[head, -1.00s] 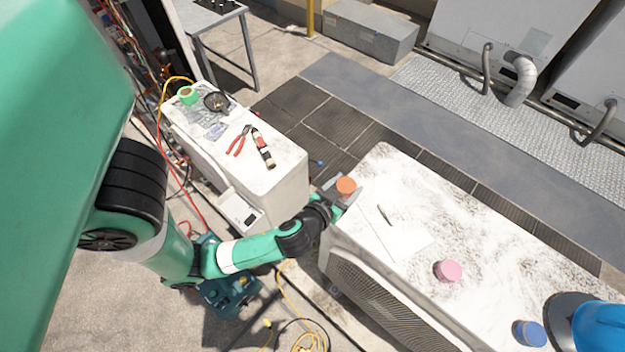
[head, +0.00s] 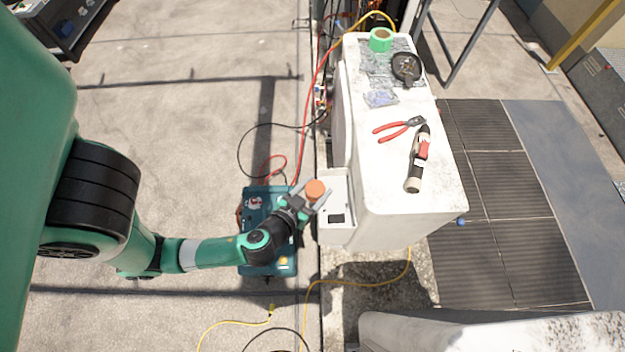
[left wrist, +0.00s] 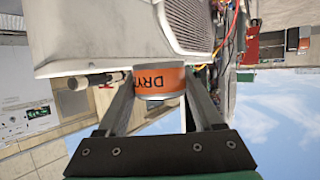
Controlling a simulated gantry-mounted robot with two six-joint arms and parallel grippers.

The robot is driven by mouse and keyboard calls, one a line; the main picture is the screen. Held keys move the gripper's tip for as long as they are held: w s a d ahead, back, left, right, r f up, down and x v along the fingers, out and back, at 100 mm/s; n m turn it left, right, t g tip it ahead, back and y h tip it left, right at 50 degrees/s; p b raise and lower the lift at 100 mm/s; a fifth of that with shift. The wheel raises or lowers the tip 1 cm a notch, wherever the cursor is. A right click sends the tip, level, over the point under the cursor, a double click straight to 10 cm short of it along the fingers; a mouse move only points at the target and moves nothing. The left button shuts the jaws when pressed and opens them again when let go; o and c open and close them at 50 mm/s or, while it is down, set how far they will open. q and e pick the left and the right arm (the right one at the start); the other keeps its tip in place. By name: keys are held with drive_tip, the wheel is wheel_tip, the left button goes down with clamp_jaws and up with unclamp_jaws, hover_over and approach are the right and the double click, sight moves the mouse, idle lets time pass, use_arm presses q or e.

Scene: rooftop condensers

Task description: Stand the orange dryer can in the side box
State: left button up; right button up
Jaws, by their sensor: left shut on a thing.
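My left gripper (head: 309,194) is shut on the orange dryer can (head: 316,188). In the left wrist view the orange can (left wrist: 158,80) sits between the two fingers, with dark "DRY" lettering that reads upside down. The side box (head: 336,237) is a small white box on the left side of the white condenser (head: 400,190), with a dark patch inside. In the head view the can overlaps the box's upper left edge. I cannot tell how high the can is above it. My right gripper is not in view.
Red pliers (head: 398,129), a black-and-red tool (head: 418,160), a gauge (head: 407,67) and a green roll (head: 381,39) lie on the condenser top. A teal machine (head: 268,262) stands on the ground below my arm. Red and yellow hoses run nearby. A second white unit (head: 480,335) is at the bottom.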

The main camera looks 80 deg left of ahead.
use_arm(q)
wheel_tip(320, 180, down, 5)
drive_tip(key=d+b, duration=0.2)
drive_tip(key=b, duration=0.1)
drive_tip(key=w+a+f+b, duration=0.3)
drive_tip(key=w+a+f, duration=0.1)
drive_tip(key=a, duration=0.1)
drive_tip(key=w+a+f+b, duration=0.4)
drive_tip(key=w+a+f, duration=0.1)
drive_tip(key=shift+f, duration=0.1)
drive_tip(key=shift+w, duration=0.1)
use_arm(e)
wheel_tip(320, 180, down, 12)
